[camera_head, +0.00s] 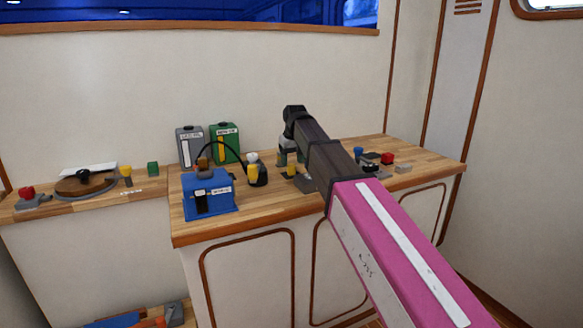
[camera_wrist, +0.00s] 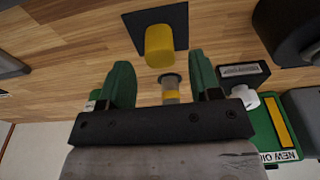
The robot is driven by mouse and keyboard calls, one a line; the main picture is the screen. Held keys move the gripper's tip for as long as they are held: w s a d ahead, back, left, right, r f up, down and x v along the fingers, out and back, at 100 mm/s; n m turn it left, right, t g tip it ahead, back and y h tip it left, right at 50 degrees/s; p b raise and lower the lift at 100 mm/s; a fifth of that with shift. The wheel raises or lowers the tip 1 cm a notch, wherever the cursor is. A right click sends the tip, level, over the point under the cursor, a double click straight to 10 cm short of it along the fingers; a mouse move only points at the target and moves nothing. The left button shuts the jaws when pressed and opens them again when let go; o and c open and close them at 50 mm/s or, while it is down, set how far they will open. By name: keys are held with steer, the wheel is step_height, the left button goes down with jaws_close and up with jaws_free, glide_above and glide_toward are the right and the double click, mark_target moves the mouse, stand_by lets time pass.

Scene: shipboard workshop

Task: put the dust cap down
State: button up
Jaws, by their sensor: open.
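A yellow cylindrical cap, which looks like the dust cap (camera_wrist: 160,46), stands on a dark square pad (camera_wrist: 133,20) on the wooden bench in the wrist view. My gripper (camera_wrist: 160,66) has its two green fingers spread apart, just short of the cap, with a visible gap and nothing pinched. A small grey piece with a yellow band (camera_wrist: 170,92) shows between the finger bases; I cannot tell what it belongs to. In the head view my gripper (camera_head: 290,161) points down over the bench, the pad (camera_head: 304,184) shows beside it, and my arm hides part of the area.
A red part (camera_head: 387,158) and a grey block (camera_head: 404,168) lie to the right.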

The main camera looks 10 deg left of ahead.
step_height(320, 180, up, 8)
steer(key=s, duration=0.1)
steer(key=shift+d+r, duration=0.2)
steer(key=shift+d, duration=0.2)
